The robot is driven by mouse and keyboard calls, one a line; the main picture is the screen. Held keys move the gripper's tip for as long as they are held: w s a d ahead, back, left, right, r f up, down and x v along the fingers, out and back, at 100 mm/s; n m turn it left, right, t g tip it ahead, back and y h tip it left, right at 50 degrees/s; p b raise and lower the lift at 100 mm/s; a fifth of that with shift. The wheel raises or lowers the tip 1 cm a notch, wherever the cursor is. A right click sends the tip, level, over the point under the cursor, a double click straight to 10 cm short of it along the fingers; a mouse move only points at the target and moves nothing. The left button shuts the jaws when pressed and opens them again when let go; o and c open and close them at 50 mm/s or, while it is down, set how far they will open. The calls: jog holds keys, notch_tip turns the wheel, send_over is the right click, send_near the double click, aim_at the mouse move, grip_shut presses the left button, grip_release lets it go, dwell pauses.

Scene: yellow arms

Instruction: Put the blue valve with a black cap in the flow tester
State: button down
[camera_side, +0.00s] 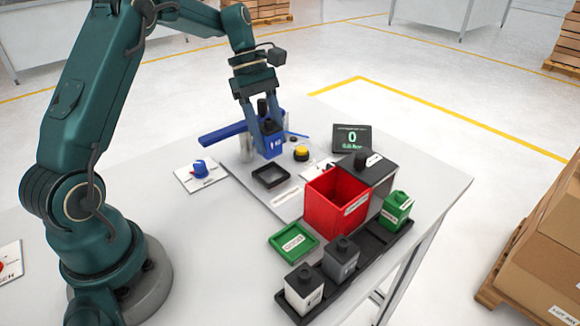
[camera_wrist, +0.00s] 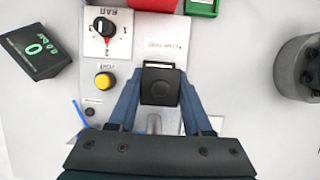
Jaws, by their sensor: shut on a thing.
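The blue valve (camera_side: 273,147) is held upright between the fingers of my gripper (camera_side: 268,133) in the side view. Its black cap shows from above in the wrist view (camera_wrist: 160,86), between the two fingers of my gripper (camera_wrist: 160,95). The valve is over or at the light plate of what looks like the flow tester (camera_side: 285,204), behind an empty black square tray (camera_side: 270,177). I cannot tell whether the valve's base touches anything. The tester's display (camera_side: 352,138) reads 0, and a yellow button (camera_side: 301,153) is beside the valve.
A red bin (camera_side: 334,198) and a black rack (camera_side: 372,255) with white, grey and green valves stand at the front right. A green tray (camera_side: 293,242) lies near the rack. A blue knob (camera_side: 200,167) is on the left. A dial (camera_wrist: 103,27) is on the plate.

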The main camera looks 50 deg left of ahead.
jog(key=shift+f, duration=3.05)
jog(key=shift+c, duration=1.7)
grip_release()
jog(key=shift+f, duration=0.1)
